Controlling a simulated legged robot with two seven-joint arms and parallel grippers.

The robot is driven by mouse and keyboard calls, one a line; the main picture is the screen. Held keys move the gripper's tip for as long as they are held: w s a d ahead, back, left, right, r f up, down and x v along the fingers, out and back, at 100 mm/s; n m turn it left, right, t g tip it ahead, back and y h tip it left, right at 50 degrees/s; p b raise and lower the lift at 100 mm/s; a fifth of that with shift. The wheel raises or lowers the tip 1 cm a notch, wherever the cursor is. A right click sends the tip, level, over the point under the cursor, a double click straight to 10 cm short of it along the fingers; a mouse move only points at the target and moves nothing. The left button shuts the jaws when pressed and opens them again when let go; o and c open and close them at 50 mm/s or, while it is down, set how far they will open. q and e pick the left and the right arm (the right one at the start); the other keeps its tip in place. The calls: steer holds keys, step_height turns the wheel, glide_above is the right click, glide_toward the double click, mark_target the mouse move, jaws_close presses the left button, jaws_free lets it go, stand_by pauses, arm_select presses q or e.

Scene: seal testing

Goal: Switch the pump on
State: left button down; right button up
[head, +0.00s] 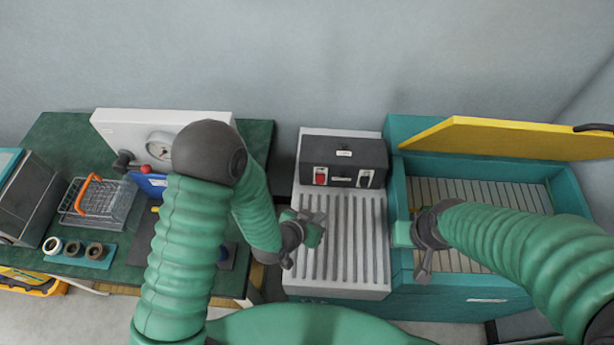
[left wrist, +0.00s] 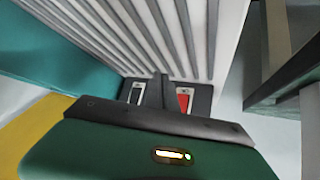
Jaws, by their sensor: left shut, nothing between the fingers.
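A black control box (head: 343,150) stands at the back of the ribbed grey drainer top. Its front has a red rocker switch (head: 320,176) on the left and a grey switch (head: 365,179) on the right. I cannot read the labels or tell the switch positions. My left gripper (head: 320,218) is shut and empty, over the ribs in front of the box, apart from the switches. In the left wrist view the red switch (left wrist: 184,102) and grey switch (left wrist: 135,92) lie on either side of the shut fingers (left wrist: 160,90). My right gripper (head: 424,268) hangs by the tank's left wall.
A teal tank (head: 398,190) with a raised yellow lid (head: 510,137) stands on the right. On the left, a dark green table holds a wire basket (head: 100,205), several rings and a white gauge panel (head: 110,125). The ribbed top is otherwise clear.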

mark_target(320, 179)
arm_select(q)
steer(key=shift+s+r, duration=0.1)
steer(key=shift+s, duration=0.1)
steer(key=shift+w+a, duration=0.4)
steer(key=shift+a, duration=0.1)
steer(key=w, duration=0.5)
steer(key=w+f+b, duration=0.1)
steer(key=w, duration=0.1)
steer(key=shift+w+d+f, duration=0.1)
steer(key=shift+w+d, duration=0.15)
steer(key=shift+d, duration=0.05)
steer(key=shift+w, duration=0.25)
steer(key=shift+a, duration=0.4)
steer(key=shift+d, duration=0.25)
steer(key=shift+a, duration=0.15)
steer(key=shift+w, duration=0.2)
steer(key=shift+w, duration=0.25)
